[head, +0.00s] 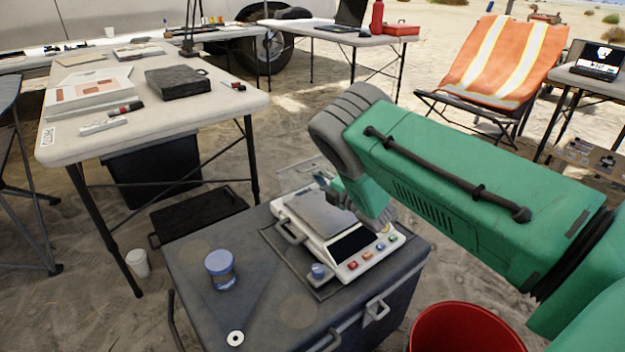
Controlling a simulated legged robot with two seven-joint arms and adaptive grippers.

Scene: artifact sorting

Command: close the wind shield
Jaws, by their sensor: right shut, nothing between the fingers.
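A white scale (360,268) with a dark display and coloured buttons sits on a dark grey case. A flat grey piece (314,212) covers its rear part, and a grey handle (290,233) is at its left side. I cannot tell for sure which part is the wind shield, or whether it is fully closed. My right arm reaches in from the right over the scale. My right gripper (338,192) is shut and empty, low at the scale's back right, mostly hidden by my forearm. My left gripper is out of view.
A blue-lidded jar (220,268) and a small white ring (235,338) are on the case top (190,250), left of the scale. A red bucket (465,312) stands at the right. A table (200,119) with a black case (178,82) is behind left.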

